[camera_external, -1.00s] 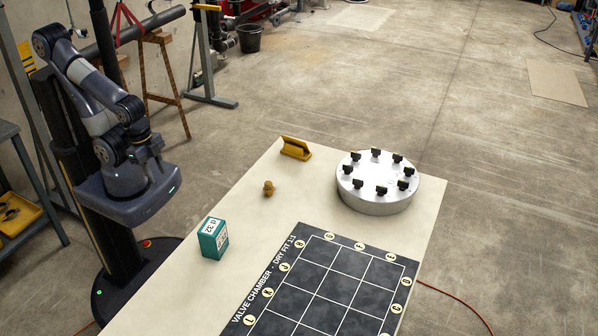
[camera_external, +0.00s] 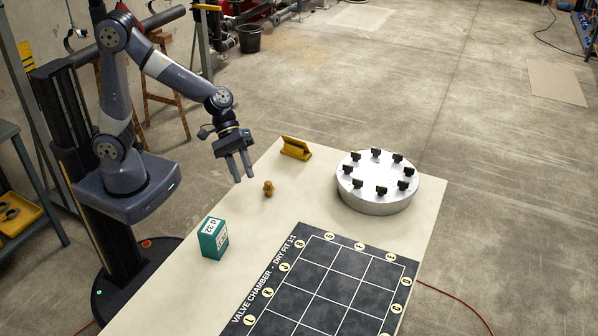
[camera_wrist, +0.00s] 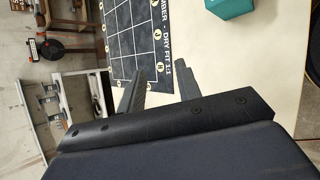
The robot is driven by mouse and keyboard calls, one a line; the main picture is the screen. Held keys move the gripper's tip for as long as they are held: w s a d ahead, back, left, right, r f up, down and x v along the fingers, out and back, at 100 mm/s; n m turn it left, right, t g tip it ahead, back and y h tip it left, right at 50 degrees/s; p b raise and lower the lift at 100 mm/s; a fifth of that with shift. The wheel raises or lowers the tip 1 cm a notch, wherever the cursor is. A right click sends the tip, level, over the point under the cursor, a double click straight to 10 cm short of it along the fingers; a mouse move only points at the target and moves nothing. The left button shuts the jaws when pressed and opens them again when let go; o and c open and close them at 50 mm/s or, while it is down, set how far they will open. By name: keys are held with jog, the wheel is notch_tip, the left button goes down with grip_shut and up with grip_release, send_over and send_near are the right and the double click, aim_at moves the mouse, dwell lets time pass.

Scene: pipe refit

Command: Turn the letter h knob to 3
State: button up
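A round silver-grey drum (camera_external: 375,204) stands on the far right part of the table. Several black knobs stand in a ring on its top, one of them the near knob (camera_external: 381,191). Their letters and numbers are too small to read, so I cannot tell which is the h knob. My gripper (camera_external: 242,180) hangs over the table's left edge, well to the left of the drum, fingers pointing down. Its two fingers are apart with nothing between them. In the wrist view the gripper fingers (camera_wrist: 160,85) also show apart. The drum is not visible there.
The pale table (camera_external: 262,222) holds a yellow angled block (camera_external: 296,148), a small brown figure-like piece (camera_external: 268,188), a teal box (camera_external: 213,239) and a dark gridded mat (camera_external: 330,280) with lettered circles. The tabletop between gripper and drum is mostly clear.

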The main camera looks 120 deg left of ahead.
jog(key=w+a+f+n+t+y, duration=0.1)
jog(key=w+a+n+t, duration=0.1)
jog(key=w+a+n, duration=0.35)
jog(key=w+a+f+n+t, duration=0.1)
jog(key=w+a+n+t, duration=0.15)
jog(key=a, duration=0.55)
jog(key=n+t+y+p, duration=0.15)
jog(key=n+y, duration=0.25)
jog(key=n, duration=0.5)
send_near(348, 166)
jog(key=p+x, duration=0.2)
jog(key=x, duration=0.8)
jog(key=shift+a, duration=0.2)
grip_shut()
